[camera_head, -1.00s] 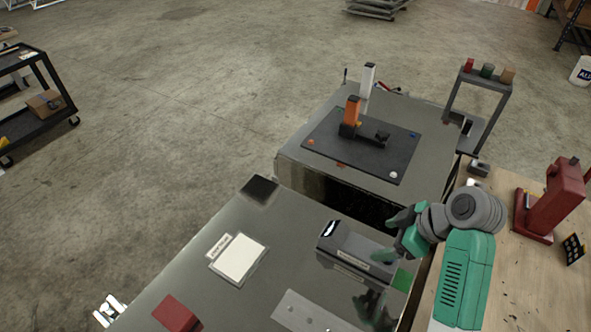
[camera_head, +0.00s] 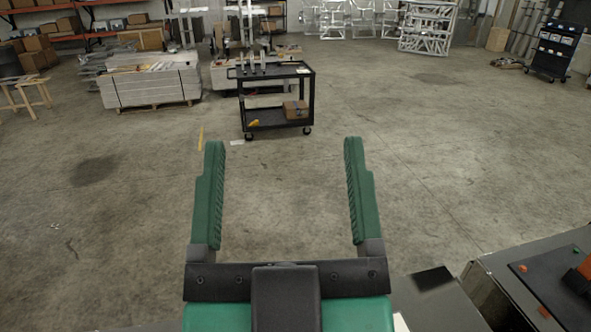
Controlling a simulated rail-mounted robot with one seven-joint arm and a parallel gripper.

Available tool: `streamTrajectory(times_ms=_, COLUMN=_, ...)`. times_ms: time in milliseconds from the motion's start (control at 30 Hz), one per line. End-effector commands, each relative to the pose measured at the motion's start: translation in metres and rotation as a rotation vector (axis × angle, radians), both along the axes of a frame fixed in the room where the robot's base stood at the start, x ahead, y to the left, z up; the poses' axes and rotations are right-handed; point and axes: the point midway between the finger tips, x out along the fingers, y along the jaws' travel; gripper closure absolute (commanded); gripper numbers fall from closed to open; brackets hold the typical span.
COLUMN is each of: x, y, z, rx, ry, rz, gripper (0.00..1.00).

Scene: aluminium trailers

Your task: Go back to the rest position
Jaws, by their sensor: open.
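My gripper (camera_head: 284,145) is in the lower middle of the head view, close to the camera. Its two green fingers are wide apart and parallel, pointing away over the open floor. Nothing is between the fingers. The fingers touch no object.
A grey-topped table (camera_head: 445,308) with a dark square on it is at the lower right. Beside it, a dark mat (camera_head: 545,280) carries an orange and black part, cut off by the frame. A black cart (camera_head: 277,97) stands farther off. The concrete floor (camera_head: 420,170) between is clear.

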Motion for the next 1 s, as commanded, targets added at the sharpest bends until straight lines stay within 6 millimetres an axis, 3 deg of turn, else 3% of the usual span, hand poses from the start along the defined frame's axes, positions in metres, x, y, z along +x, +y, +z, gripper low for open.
streamTrajectory(times_ms=100, x=-0.008, y=0.007, z=0.006, rx=0.012, ry=-0.032, rz=0.017, gripper=0.22)
streamTrajectory(times_ms=333, x=-0.007, y=0.006, z=0.009, rx=0.012, ry=-0.029, rz=0.017, gripper=0.22)
streamTrajectory(times_ms=533, x=-0.007, y=0.007, z=0.059, rx=0.025, ry=-0.028, rz=0.03, gripper=0.22)
streamTrajectory(times_ms=600, x=-0.007, y=0.008, z=0.067, rx=0.029, ry=-0.028, rz=0.035, gripper=0.22)
streamTrajectory(times_ms=1000, x=-0.007, y=0.008, z=0.058, rx=0.029, ry=-0.026, rz=0.035, gripper=0.22)
